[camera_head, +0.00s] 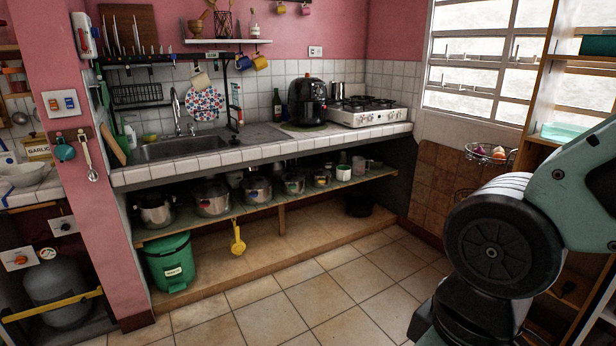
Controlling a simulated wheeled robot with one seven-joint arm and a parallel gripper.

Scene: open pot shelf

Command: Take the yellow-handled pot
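Several steel pots stand in a row on the open shelf (262,207) under the tiled counter. From left to right, they include a large pot (156,212), a second pot (212,200), a third pot (257,190) and a smaller pot (294,184). I cannot tell at this size which pot has a yellow handle. A yellow object (238,239) hangs below the shelf's front edge, under the gap between the second and third pots; I cannot tell if it belongs to a pot. My arm shows at the right, but my gripper is not in view.
A green lidded bin (170,262) stands under the shelf's left end. A dark container (359,204) sits under its right end. The tiled floor (330,285) before the shelf is clear. The counter (225,159) overhangs the pots. A tall rack (550,75) stands at right.

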